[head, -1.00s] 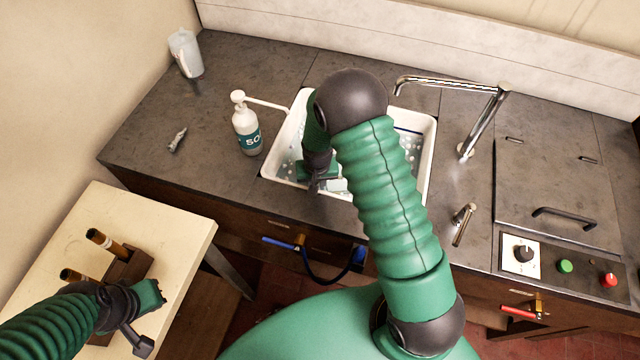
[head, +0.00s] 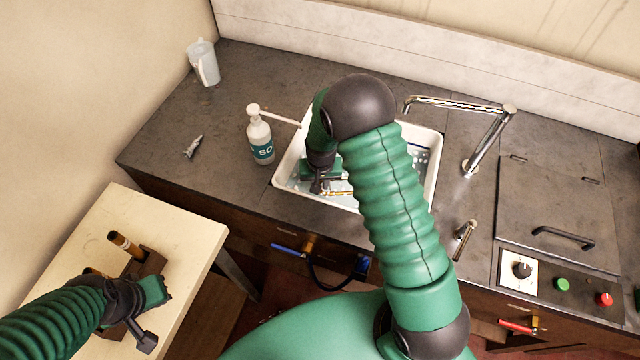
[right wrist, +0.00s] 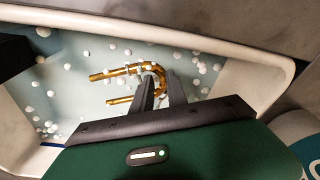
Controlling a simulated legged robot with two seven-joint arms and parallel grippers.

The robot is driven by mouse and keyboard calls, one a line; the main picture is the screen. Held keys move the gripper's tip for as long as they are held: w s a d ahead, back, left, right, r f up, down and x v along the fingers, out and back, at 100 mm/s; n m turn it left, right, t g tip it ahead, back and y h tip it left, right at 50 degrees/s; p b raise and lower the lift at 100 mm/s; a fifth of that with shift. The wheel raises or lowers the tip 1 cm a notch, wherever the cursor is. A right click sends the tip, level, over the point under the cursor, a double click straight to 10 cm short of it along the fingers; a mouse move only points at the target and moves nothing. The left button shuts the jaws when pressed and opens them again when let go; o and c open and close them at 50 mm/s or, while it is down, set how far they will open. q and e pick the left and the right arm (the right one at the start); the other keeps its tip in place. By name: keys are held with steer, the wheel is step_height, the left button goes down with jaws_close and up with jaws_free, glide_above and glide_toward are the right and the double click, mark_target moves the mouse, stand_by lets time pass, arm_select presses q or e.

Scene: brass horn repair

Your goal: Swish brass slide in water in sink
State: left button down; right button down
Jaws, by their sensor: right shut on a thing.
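The brass slide (right wrist: 130,82), a bent U-shaped tube, lies low in the sink (right wrist: 285,75) among white bubbles, in the right wrist view. My right gripper (right wrist: 160,84) is shut on the slide near its curved end. In the head view the right gripper (head: 318,184) is down inside the white sink (head: 433,170), and a bit of the slide (head: 340,190) shows beside it. My right arm hides much of the basin. My left gripper (head: 163,292) is over the cream side table; its jaws are too unclear to judge.
A soap bottle (head: 260,140) stands left of the sink, its long spout reaching to the rim. A chrome faucet (head: 488,140) stands to the right. A white jug (head: 203,63) is at the back left. A wooden rack with dark-tipped tubes (head: 125,243) stands on the side table (head: 190,225).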

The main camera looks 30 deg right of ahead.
mark_target(330, 193)
step_height(330, 193, up, 15)
steer(key=p, duration=1.1)
steer(key=shift+f, duration=0.1)
step_height(330, 193, down, 20)
steer(key=b, duration=1.4)
steer(key=shift+f, duration=0.1)
steer(key=shift+s+d, duration=0.1)
steer(key=shift+s+d, duration=0.9)
steer(key=shift+s, duration=0.15)
